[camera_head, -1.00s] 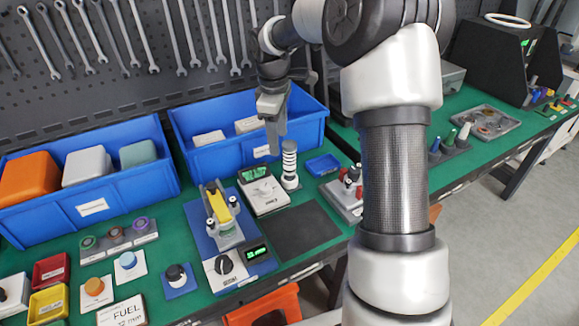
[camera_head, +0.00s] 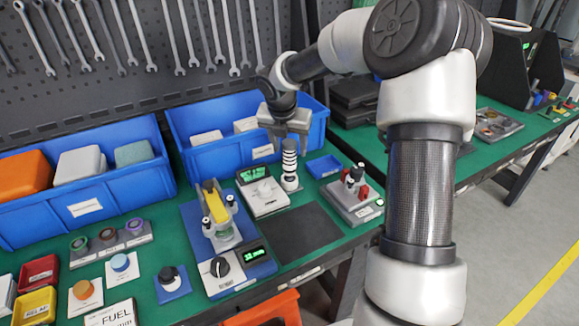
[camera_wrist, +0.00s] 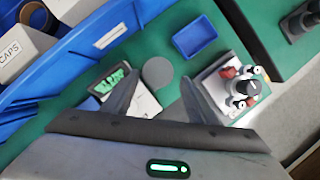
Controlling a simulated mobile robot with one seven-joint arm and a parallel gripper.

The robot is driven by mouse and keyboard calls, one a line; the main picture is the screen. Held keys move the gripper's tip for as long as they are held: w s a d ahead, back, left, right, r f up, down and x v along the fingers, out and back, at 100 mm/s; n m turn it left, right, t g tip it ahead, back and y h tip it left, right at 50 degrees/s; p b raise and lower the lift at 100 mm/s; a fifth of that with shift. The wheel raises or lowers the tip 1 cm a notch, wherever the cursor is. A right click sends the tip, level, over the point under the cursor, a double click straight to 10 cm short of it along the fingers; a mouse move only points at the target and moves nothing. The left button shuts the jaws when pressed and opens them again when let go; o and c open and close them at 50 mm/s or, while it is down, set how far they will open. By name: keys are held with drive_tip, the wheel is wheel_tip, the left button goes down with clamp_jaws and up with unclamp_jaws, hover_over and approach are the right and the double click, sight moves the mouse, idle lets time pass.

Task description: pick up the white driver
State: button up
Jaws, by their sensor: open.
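I cannot make out the white driver in either view now. The stretch of the right bench where slim upright tools stood a second ago is mostly behind my own arm in the head view. My gripper (camera_head: 288,148) is open and empty, pointing down in front of the right blue bin, above a black-and-white ringed cylinder (camera_head: 290,172). In the wrist view my fingers (camera_wrist: 158,80) are spread, with the cylinder's round grey top (camera_wrist: 158,72) showing between them, below the gripper.
A grey stand with red and black parts (camera_head: 354,200) and a small blue tray (camera_head: 324,166) stand right of the cylinder. A clamp fixture (camera_head: 220,215) stands left. The right blue bin (camera_head: 185,125) is behind. A dark mat (camera_head: 302,232) lies bare in front.

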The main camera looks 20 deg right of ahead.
sight(291, 158)
drive_tip(key=x, duration=0.3)
drive_tip(key=shift+f, duration=0.2)
drive_tip(key=shift+b+x, duration=0.95)
drive_tip(key=shift+x, duration=1.75)
drive_tip(key=shift+w+a, duration=0.1)
drive_tip(key=shift+a, duration=0.05)
drive_tip(key=shift+c, duration=0.5)
drive_tip(key=c, duration=1.1)
drive_tip(key=shift+r, duration=0.1)
drive_tip(key=shift+c, duration=0.3)
drive_tip(key=shift+r, duration=0.1)
drive_tip(key=shift+w+r, duration=0.1)
drive_tip(key=shift+r, duration=0.2)
wheel_tip(291, 158, up, 9)
drive_tip(key=p, duration=0.2)
drive_tip(key=shift+r+p, duration=0.15)
drive_tip(key=shift+p, duration=0.15)
